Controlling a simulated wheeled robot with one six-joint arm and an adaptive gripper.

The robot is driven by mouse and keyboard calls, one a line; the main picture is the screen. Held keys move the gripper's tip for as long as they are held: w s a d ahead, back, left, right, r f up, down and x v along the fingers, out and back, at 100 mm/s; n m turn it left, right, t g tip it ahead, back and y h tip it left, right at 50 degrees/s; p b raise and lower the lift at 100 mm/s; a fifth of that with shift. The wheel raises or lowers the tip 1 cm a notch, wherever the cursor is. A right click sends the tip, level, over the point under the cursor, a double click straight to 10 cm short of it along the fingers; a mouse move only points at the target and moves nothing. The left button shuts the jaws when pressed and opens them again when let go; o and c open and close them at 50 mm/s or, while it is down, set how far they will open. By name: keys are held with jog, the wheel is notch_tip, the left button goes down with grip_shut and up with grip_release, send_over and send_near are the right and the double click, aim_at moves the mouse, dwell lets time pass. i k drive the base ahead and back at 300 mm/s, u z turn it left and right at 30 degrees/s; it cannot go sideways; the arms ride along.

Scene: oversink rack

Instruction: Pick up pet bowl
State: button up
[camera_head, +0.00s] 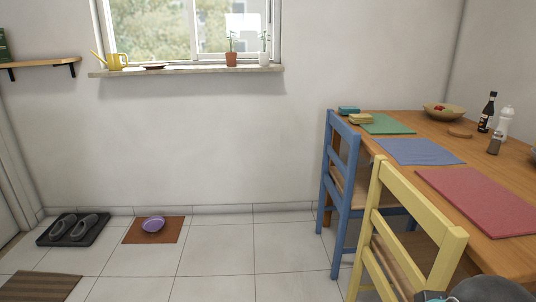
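A purple pet bowl (153,224) sits on a brown-orange mat (170,236) on the tiled floor, near the back wall below the window. At the bottom right edge of the head view, a dark rounded part with a teal piece shows, which looks like part of my arm. I cannot make out my gripper's fingers in this view. The bowl stands apart from it, far off to the left.
A tray (43,236) with dark shoes lies left of the mat. A striped doormat (40,288) is in front. A blue chair (347,180), a yellow chair (415,235) and a table (420,122) fill the right. The middle floor is clear.

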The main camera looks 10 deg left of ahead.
aim_at(153, 223)
jog(key=u, duration=1.4)
jog(key=k, duration=0.55)
jog(key=u, duration=0.85)
jog(key=i, duration=1.6)
jog(key=u, duration=0.3)
jog(key=i, duration=1.5)
jog(key=z, duration=1.25)
jog(key=i, duration=0.85)
jog(key=z, duration=1.25)
jog(key=i, duration=0.25)
jog(key=z, duration=0.1)
